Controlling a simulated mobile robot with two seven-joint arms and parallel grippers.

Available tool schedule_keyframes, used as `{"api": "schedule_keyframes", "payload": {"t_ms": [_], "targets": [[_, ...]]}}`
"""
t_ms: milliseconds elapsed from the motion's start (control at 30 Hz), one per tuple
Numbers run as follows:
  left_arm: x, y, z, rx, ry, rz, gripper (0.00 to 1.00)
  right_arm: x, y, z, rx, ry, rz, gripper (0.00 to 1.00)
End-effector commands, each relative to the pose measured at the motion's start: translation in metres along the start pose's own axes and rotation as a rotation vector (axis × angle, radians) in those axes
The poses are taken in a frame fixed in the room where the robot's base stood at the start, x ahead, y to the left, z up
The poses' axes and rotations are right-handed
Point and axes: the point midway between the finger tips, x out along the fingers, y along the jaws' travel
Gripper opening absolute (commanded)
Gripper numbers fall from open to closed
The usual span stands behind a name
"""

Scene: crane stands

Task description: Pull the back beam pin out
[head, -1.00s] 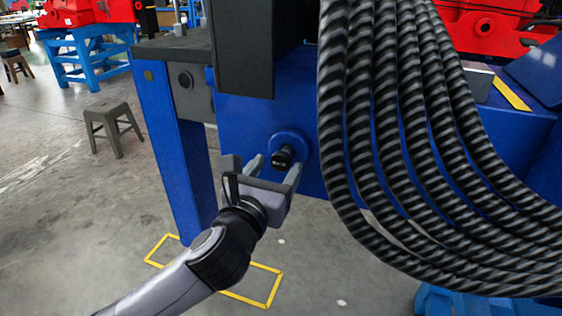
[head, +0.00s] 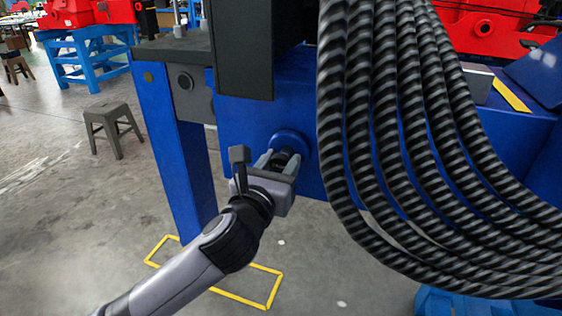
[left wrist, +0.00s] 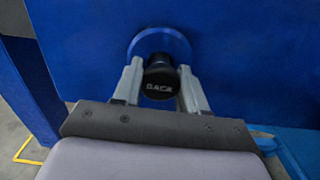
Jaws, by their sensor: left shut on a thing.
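The back beam pin has a black round head marked "BACK" in the left wrist view (left wrist: 160,84). It sits in a blue round collar (head: 291,141) on the side of the blue beam (head: 245,120). My left gripper (head: 277,160) is shut on the pin head, one finger on each side. In the head view the fingers hide most of the pin head. How far the pin sits in its hole cannot be told. My right gripper is not in view.
Thick black striped hoses (head: 370,130) hang close to the right of the pin. A black box-like column (head: 245,55) is above it. A blue leg (head: 180,160) stands to the left. A grey stool (head: 113,128) is farther off on open floor.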

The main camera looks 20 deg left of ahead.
Motion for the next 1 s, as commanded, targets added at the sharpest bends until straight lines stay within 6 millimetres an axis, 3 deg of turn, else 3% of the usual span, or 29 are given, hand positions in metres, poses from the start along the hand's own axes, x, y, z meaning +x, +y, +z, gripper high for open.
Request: {"api": "schedule_keyframes", "payload": {"t_ms": [300,667,700,733,767,1000], "targets": [[-0.041,-0.001,-0.001,0.003,0.007,-0.002,0.00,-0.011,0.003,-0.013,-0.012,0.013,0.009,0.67],[-0.047,-0.001,-0.003,0.000,0.009,-0.004,0.00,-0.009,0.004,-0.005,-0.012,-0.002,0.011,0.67],[-0.047,-0.002,-0.003,0.000,0.009,-0.004,0.51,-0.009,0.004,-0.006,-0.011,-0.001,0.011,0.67],[-0.047,-0.001,-0.003,0.000,0.009,-0.004,0.61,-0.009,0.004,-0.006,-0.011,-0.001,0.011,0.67],[-0.047,-0.001,-0.003,0.000,0.008,-0.004,0.65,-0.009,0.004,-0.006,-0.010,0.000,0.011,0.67],[-0.046,-0.001,-0.001,0.000,0.004,-0.003,0.65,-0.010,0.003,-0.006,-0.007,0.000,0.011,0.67]]}}
